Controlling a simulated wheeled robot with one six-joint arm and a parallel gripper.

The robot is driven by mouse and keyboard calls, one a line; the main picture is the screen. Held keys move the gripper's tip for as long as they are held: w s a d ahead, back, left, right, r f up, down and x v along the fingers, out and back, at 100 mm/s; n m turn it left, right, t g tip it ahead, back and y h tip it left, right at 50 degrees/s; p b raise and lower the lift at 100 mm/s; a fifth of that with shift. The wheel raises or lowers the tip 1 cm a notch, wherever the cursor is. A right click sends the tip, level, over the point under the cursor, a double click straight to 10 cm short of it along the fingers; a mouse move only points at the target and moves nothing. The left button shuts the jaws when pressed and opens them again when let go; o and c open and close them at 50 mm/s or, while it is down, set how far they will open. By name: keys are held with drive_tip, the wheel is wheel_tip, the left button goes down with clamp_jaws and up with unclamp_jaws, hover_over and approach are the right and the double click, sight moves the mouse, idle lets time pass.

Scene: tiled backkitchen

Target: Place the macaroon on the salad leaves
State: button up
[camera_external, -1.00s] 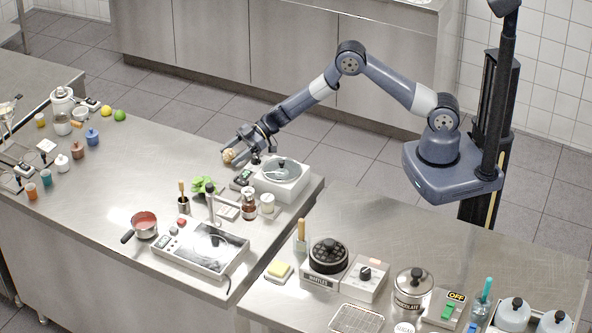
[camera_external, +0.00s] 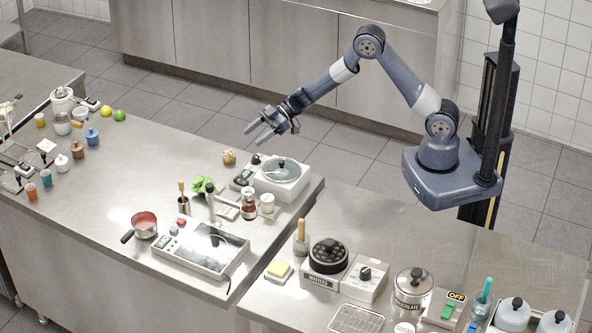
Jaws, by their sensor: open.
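The green salad leaves (camera_external: 204,186) lie on the left steel counter, left of the white lidded appliance. A small tan lump (camera_external: 229,157) sits on the counter behind the leaves. A small red-pink round piece (camera_external: 182,222) lies in front of the leaves, near the black-topped device. Both are too small to tell for certain which is the macaroon. My gripper (camera_external: 256,135) is open and empty, with its fingers apart. It hangs in the air above the counter's back edge, up and right of the tan lump and clear of it.
The white lidded appliance (camera_external: 281,180) stands right of the leaves. A dark cup with a wooden-handled tool (camera_external: 183,203), a tall grey upright device (camera_external: 210,203) and small jars (camera_external: 249,206) crowd the leaves. The counter left of them is mostly clear.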

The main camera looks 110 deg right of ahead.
drive_tip(key=shift+o, duration=0.4)
drive_tip(key=shift+s+d+r, duration=0.1)
drive_tip(key=shift+s+r, duration=0.05)
drive_tip(key=shift+s, duration=0.2)
approach(229, 155)
drive_tip(key=shift+w+d+f, duration=0.1)
drive_tip(key=shift+w+f, duration=0.8)
drive_tip(key=shift+f, duration=0.05)
drive_tip(key=shift+d+f+p+x, duration=0.15)
drive_tip(key=shift+p+x, duration=0.15)
drive_tip(key=shift+x, duration=0.65)
drive_tip(key=shift+d+p+x, duration=0.1)
drive_tip(key=shift+p+x, duration=0.25)
drive_tip(key=shift+x, duration=0.6)
drive_tip(key=shift+d+f+p+x, duration=0.15)
drive_tip(key=shift+p+x, duration=0.15)
drive_tip(key=shift+x, duration=0.65)
drive_tip(key=shift+c, duration=0.4)
drive_tip(key=c, duration=1.1)
